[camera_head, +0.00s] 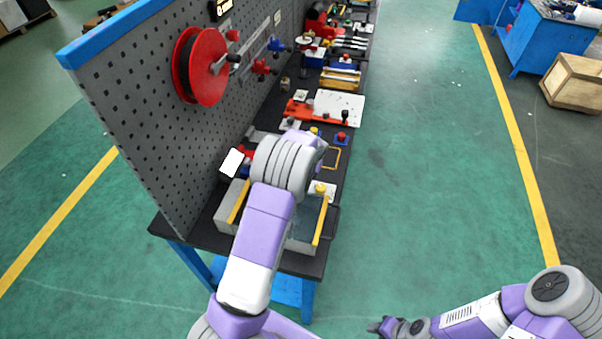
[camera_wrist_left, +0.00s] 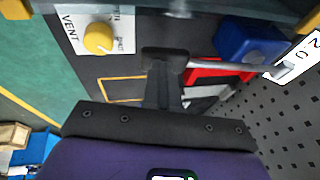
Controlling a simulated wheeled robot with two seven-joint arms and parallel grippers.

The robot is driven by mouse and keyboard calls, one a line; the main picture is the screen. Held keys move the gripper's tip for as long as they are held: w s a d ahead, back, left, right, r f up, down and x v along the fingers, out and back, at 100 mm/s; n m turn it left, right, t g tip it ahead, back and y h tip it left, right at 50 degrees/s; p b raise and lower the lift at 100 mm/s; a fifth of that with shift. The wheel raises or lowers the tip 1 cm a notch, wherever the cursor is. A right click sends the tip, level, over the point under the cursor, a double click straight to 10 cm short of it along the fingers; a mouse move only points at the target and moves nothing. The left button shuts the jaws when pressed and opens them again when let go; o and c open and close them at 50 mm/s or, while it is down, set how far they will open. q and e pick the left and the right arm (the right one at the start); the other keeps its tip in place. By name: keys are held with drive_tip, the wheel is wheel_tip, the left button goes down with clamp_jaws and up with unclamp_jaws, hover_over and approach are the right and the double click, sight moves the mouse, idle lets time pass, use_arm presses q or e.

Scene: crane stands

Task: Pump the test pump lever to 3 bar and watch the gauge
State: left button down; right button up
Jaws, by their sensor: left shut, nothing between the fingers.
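In the left wrist view, the pump's blue body (camera_wrist_left: 248,40) sits at the upper right beside a red part (camera_wrist_left: 215,73). A grey metal lever (camera_wrist_left: 222,67) runs left from it to a black grip. The white gauge display (camera_wrist_left: 303,58) is tilted and cut by the frame edge; its digits appear to read 2.0. My left gripper (camera_wrist_left: 163,78) is shut and empty, its tips at or just under the black grip; contact is unclear. In the head view the gauge (camera_head: 231,163) is blank white, and my arm hides the left gripper. My right gripper (camera_head: 378,327) is low, away from the bench.
A yellow vent knob (camera_wrist_left: 98,38) sits on a white plate; it also shows in the head view (camera_head: 320,188). A grey trough with yellow edges (camera_head: 322,220) stands at the bench's near end. A pegboard (camera_head: 150,110) with a red reel (camera_head: 201,67) closes the left side.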

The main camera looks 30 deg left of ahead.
use_arm(q)
drive_tip(key=shift+s+d+f, duration=0.15)
drive_tip(key=shift+s+f, duration=0.15)
drive_tip(key=shift+f, duration=0.1)
drive_tip(key=shift+r, duration=0.2)
drive_tip(key=r+p, duration=0.2)
drive_tip(key=r, duration=0.1)
drive_tip(key=r+p, duration=0.1)
drive_tip(key=r, duration=0.1)
drive_tip(key=shift+w+d, duration=0.15)
drive_tip(key=shift+w, duration=0.2)
drive_tip(key=v, duration=0.9)
drive_tip(key=shift+d+b, duration=0.25)
drive_tip(key=shift+b, duration=0.1)
drive_tip(key=shift+r, duration=0.15)
